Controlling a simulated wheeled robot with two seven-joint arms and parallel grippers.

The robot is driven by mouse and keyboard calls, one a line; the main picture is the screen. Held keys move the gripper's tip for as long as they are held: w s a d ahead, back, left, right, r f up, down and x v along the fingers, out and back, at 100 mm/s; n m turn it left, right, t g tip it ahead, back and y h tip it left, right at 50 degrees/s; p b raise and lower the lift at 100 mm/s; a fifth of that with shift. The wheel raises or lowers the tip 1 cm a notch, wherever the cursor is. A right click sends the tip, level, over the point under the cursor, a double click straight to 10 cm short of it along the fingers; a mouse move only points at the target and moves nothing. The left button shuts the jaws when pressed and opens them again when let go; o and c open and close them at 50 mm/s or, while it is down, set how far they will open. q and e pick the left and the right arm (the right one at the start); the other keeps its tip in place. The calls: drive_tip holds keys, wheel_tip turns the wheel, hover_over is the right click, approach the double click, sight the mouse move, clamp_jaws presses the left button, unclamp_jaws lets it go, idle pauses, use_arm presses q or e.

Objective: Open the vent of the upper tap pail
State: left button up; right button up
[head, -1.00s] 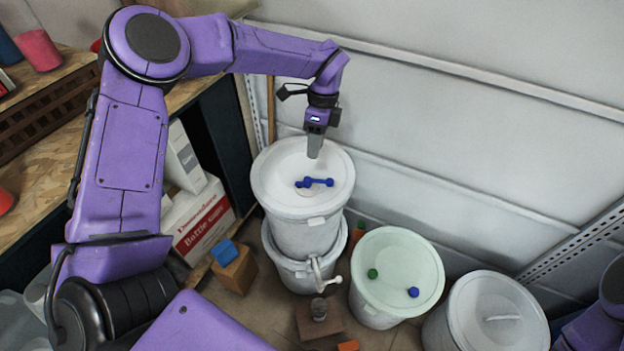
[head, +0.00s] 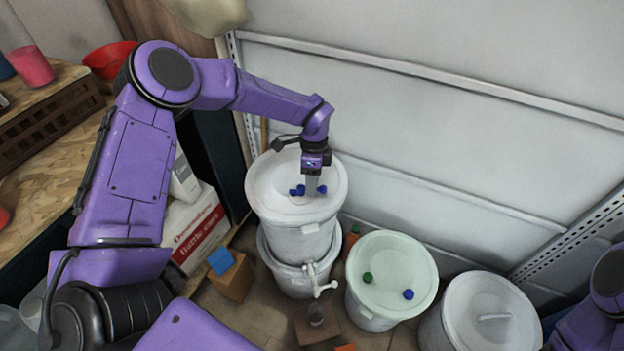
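The upper tap pail (head: 300,240) is a white drum with a round lid, stacked on a lower white pail (head: 290,284). A blue vent piece (head: 297,191) sits at the middle of its lid, partly hidden by my gripper. A white tap (head: 319,281) sticks out at the front, near the lower pail. My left gripper (head: 311,191) points down at the blue vent, its fingers at or just above it. I cannot tell whether the fingers touch it or how far apart they are. Only part of my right arm (head: 600,305) shows at the right edge; its gripper is out of view.
A wooden block (head: 235,280) with a blue top is at left. The wall rises close behind.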

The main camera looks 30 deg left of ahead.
use_arm(q)
clamp_jaws()
idle(1.3)
